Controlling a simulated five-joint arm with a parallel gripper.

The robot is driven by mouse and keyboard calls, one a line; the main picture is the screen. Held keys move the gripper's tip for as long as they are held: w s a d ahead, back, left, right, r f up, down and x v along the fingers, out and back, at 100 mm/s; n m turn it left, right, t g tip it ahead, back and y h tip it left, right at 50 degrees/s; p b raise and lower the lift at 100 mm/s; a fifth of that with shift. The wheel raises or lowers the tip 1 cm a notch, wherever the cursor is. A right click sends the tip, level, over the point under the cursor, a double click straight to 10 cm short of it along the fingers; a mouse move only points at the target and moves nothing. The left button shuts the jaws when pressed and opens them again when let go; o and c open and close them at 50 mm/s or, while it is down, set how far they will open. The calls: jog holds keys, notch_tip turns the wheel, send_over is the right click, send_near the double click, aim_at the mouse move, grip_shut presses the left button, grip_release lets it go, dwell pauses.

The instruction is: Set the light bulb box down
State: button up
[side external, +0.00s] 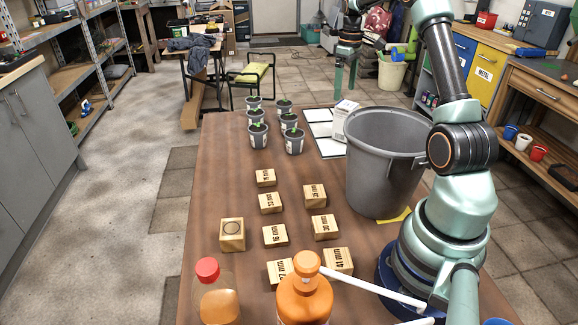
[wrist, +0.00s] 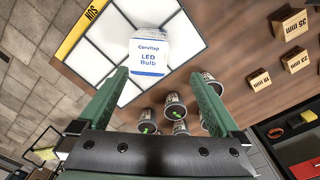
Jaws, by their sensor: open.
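The light bulb box (wrist: 149,53) is white with blue "LED Bulb" print. It stands on a white panel (wrist: 190,42) divided into squares, with a yellow "SUN" strip at one edge. In the side view the box (side external: 342,120) shows behind the grey bucket, which hides part of it and of the panel (side external: 321,131). My gripper (wrist: 160,73) is open, with its green fingers apart on either side of the box's near end in the wrist view. In the side view my gripper (side external: 345,88) is just above the box, and no contact is visible.
The large grey bucket (side external: 383,160) stands close beside the panel. Several potted seedlings (side external: 258,134) stand left of the panel. Several wooden blocks with mm labels (side external: 270,203) and two bottles, one orange (side external: 305,298), are nearer. The table's left strip (side external: 205,185) is clear.

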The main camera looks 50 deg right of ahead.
jog(key=w+a+r+t, duration=0.1)
jog(key=a+r, duration=0.4)
jog(key=a, duration=0.4)
jog(key=w+a+r+t, duration=0.1)
jog(key=a+r, duration=0.3)
jog(key=a, duration=0.5)
jog(key=s+a+t, duration=0.1)
jog(key=s+a, duration=0.4)
jog(key=a, duration=0.4)
jog(key=s+a+t, duration=0.2)
jog(key=s+a, duration=0.3)
jog(key=a, duration=0.4)
jog(key=shift+s+f, duration=0.25)
jog(key=shift+s, duration=0.1)
